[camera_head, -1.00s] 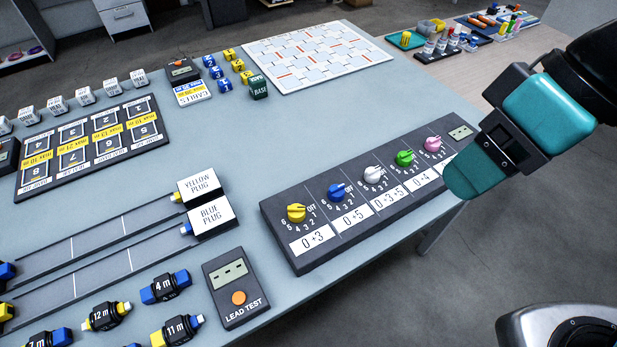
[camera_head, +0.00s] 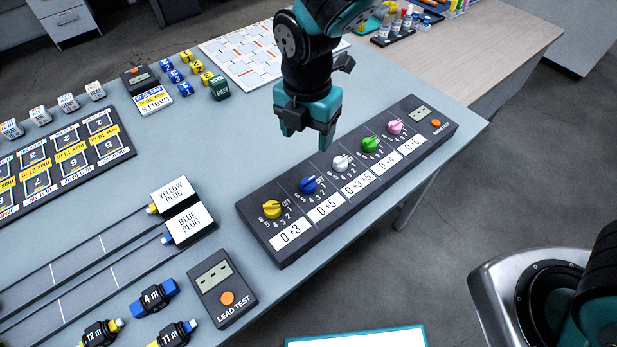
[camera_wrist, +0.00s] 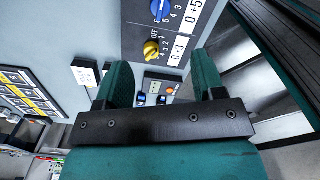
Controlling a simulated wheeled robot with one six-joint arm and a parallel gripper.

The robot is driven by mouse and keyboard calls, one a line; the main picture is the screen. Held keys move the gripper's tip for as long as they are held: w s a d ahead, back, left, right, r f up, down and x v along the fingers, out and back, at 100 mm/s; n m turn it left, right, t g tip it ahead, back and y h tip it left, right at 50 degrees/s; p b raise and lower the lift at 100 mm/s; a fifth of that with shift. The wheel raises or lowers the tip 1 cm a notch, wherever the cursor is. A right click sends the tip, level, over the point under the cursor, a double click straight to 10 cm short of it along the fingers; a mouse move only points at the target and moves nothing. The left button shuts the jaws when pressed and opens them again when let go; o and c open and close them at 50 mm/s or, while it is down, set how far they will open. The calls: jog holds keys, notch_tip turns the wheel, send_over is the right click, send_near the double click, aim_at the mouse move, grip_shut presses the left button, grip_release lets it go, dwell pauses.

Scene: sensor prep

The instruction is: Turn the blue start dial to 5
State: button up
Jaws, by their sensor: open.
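The blue start dial (camera_head: 308,184) is a round knob on the black dial panel (camera_head: 262,238), second from the left, above a "0+5" label. In the head view its pointer direction is too small to read surely. In the wrist view the blue dial (camera_wrist: 160,8) shows at the top edge, partly cut off. My gripper (camera_head: 308,130) is open and empty, above and behind the panel, apart from the dials. In the wrist view my gripper's two teal fingers (camera_wrist: 160,82) stand apart with nothing between them.
A yellow dial (camera_head: 271,209) sits left of the blue one; white (camera_head: 341,163), green (camera_head: 370,145) and pink (camera_head: 395,128) dials sit right. A lead tester (camera_head: 222,288) and plug blocks (camera_head: 190,224) lie left of the panel. A patterned board (camera_head: 240,62) lies behind my gripper.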

aim_at(308, 180)
notch_tip(308, 180, down, 15)
jog(key=shift+f+p, duration=0.1)
jog(key=shift+p, duration=0.85)
jog(key=c, duration=0.9)
